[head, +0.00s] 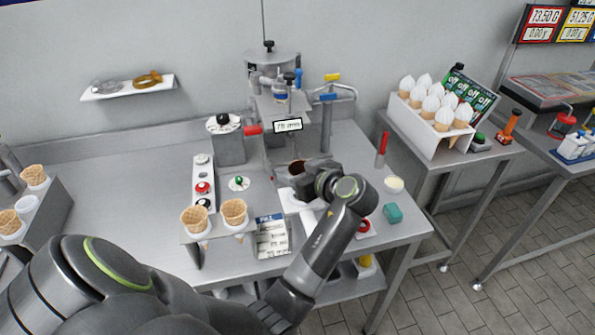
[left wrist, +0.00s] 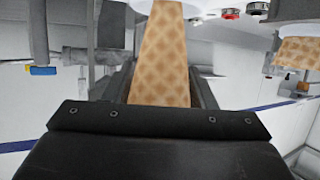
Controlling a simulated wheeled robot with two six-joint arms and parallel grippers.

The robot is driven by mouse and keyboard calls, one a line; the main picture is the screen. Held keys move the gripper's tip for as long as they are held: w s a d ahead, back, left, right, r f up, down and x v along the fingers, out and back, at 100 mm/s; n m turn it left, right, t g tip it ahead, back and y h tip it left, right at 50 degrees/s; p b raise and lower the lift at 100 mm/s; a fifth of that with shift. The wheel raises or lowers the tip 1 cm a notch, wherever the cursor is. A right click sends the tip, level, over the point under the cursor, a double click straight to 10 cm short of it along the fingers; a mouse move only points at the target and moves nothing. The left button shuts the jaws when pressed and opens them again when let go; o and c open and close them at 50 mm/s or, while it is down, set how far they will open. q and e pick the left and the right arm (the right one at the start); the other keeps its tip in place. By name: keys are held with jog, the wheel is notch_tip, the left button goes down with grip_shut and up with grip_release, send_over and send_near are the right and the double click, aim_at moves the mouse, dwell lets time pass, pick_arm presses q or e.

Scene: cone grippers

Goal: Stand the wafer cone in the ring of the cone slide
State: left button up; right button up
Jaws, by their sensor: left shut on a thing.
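My left gripper (head: 303,186) is in front of the machine at the middle of the table. In the left wrist view a tan, checkered wafer cone (left wrist: 160,62) stands between the jaws, which are shut on it. In the head view the gripper and wrist hide most of that cone. A white part (head: 288,201) at the front of the machine, perhaps the cone slide, is partly covered by my gripper. I cannot make out its ring or whether the cone touches it. My right gripper is not in view.
Two more wafer cones (head: 234,212) stand in a metal holder (head: 185,238) left of the gripper. A printed card (head: 272,238) is beside it. A teal block (head: 392,213) and small bowl (head: 394,184) lie at right.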

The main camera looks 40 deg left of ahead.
pick_arm(q)
jog(key=shift+f+b, duration=1.45)
jog(key=shift+f, duration=0.35)
jog(key=o, duration=0.4)
jog(key=shift+s+r, duration=0.1)
jog(key=o, duration=0.4)
jog(key=shift+c, duration=0.2)
